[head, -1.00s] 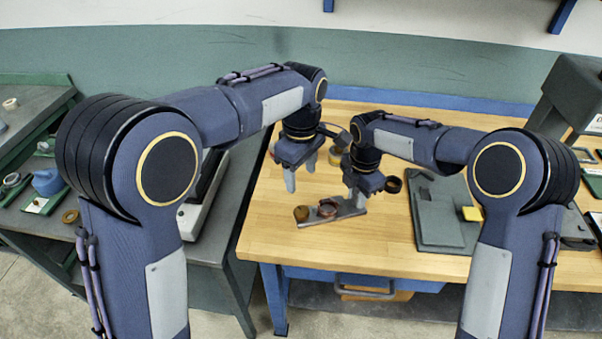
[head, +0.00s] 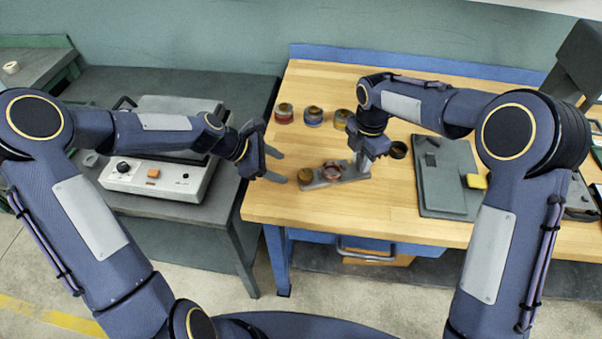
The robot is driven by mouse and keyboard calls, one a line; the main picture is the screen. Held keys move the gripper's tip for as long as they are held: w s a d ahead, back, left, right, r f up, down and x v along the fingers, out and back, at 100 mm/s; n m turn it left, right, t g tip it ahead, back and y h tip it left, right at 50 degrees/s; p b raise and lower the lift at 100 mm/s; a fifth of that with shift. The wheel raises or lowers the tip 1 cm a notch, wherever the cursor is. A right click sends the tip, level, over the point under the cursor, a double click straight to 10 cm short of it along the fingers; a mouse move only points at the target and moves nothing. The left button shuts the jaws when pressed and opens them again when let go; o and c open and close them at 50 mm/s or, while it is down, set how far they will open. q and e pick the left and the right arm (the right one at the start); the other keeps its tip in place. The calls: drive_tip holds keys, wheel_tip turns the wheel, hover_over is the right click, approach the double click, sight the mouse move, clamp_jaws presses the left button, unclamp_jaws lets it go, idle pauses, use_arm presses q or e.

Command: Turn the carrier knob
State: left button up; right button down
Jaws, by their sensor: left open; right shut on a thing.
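The carrier (head: 345,178) is a flat grey metal bar on the wooden table, with a reddish-brown ring (head: 332,171) on its middle. The brown carrier knob (head: 306,176) is at its left end. My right gripper (head: 361,163) points down and is shut on the right end of the carrier. My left gripper (head: 284,167) is open and lies sideways, its two fingers pointing right toward the knob. A small gap seems to separate the fingertips from the knob.
A dark ring (head: 398,150) and a grey-green board (head: 437,195) with a yellow block (head: 476,181) lie to the right. A grey machine (head: 160,177) stands on the left bench.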

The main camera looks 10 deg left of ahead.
sight(305, 173)
use_arm(q)
drive_tip(key=shift+s+a+n+t, duration=0.2)
drive_tip(key=shift+a+n+t, duration=0.5)
drive_tip(key=shift+a, duration=0.25)
drive_tip(key=s, duration=0.1)
drive_tip(key=s+d+n+t+h, duration=0.1)
drive_tip(key=s, duration=0.1)
drive_tip(key=s+n, duration=0.1)
drive_tip(key=s, duration=0.1)
drive_tip(key=shift+s+d+r+t, duration=0.1)
drive_tip(key=shift+d+t, duration=0.05)
drive_tip(key=shift+t, duration=0.15)
drive_tip(key=s+r+n+t, duration=0.1)
drive_tip(key=s+r+t, duration=0.1)
drive_tip(key=r, duration=0.1)
drive_tip(key=s+r+n+t, duration=0.1)
drive_tip(key=s, duration=0.1)
drive_tip(key=shift+s+a+r+n+h, duration=0.1)
drive_tip(key=shift+a+r+n+h, duration=0.2)
drive_tip(key=shift+r+h, duration=0.1)
drive_tip(key=x, duration=1.2)
drive_tip(key=shift+a, duration=0.1)
drive_tip(key=c, duration=1)
